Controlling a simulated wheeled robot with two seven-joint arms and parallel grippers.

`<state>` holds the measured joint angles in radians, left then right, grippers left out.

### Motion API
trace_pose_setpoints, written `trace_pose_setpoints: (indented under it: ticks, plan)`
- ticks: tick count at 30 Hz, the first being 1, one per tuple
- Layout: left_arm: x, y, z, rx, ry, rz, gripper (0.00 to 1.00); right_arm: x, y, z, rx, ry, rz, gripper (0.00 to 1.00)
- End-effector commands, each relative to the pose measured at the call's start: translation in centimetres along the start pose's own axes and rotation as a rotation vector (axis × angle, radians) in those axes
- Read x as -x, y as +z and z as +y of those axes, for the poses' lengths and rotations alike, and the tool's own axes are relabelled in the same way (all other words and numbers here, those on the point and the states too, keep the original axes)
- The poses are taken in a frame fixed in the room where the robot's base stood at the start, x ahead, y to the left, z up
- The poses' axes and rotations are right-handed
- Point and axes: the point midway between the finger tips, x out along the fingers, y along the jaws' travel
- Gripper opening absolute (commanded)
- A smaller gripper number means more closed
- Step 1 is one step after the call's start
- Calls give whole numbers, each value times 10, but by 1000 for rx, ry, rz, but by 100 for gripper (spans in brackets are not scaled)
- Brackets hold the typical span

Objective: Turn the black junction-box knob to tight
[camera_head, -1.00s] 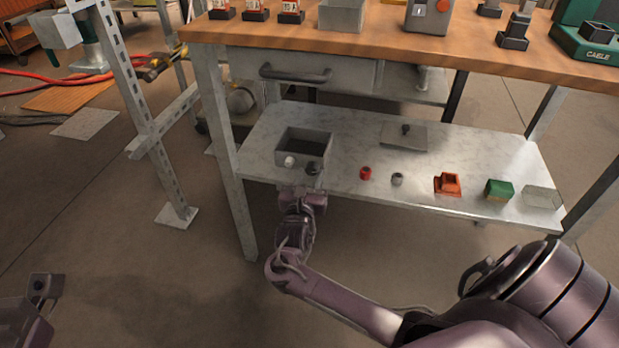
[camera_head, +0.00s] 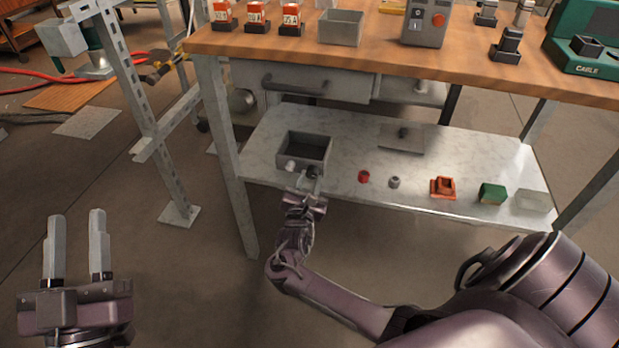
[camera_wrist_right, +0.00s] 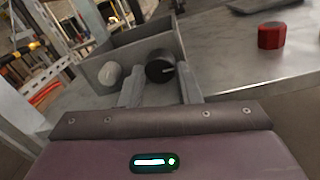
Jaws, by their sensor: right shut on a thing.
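The grey open-topped junction box (camera_head: 291,141) stands at the left of the lower shelf; its front also shows in the right wrist view (camera_wrist_right: 135,84). The black knob (camera_wrist_right: 160,66) is on the box's front, with a pale pointer mark toward the right in that view. A white knob (camera_wrist_right: 110,75) sits left of it. My right gripper (camera_head: 309,174) is at the box front, its fingers on either side of the black knob and shut on it. The contact surfaces are partly hidden. My left gripper (camera_head: 77,212) is open and empty, over the floor at the lower left.
Right of the box on the shelf (camera_head: 345,150) lie a red cap (camera_head: 364,177), a grey cap (camera_head: 394,182), an orange part (camera_head: 442,187), a green block (camera_head: 492,193) and a flat plate (camera_head: 403,140). A table leg (camera_head: 228,160) stands close left of the box.

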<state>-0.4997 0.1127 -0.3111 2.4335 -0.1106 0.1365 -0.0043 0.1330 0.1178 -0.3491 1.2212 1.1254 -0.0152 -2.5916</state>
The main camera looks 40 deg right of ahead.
Motion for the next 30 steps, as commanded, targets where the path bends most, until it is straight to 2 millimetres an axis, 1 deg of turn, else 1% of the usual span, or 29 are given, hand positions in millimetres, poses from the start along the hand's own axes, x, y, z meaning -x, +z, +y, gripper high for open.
trace_pose_setpoints:
  ticks: [1, 3, 6, 9, 13, 20, 21, 25, 30]
  plan:
    - [2, 13, 0, 3, -1, -68, 36, 0, 3, 1, -17, -1, -2, 8]
    - [6, 31, 1, 7, -1, -155, 36, 0, 2, 0, -41, -1, -3, 8]
    - [13, 51, 2, 12, -1, -251, 36, 0, 2, 0, -70, 0, -6, 8]
    - [18, 63, 3, 14, -1, -308, 36, 0, 1, 0, -86, 0, -6, 8]
    - [20, 68, 3, 15, -1, -330, 36, 0, 0, 0, -93, 0, -7, 8]
    - [20, 67, 3, 15, -1, -328, 36, 0, 0, 0, -92, 0, -7, 8]
    - [20, 67, 3, 15, -1, -327, 36, 0, 0, 0, -92, 0, -7, 36]
    - [20, 67, 3, 15, -1, -326, 36, 0, 0, 0, -92, 0, -6, 52]
    - [20, 67, 3, 15, -1, -326, 36, 0, 0, 0, -92, 0, -6, 52]
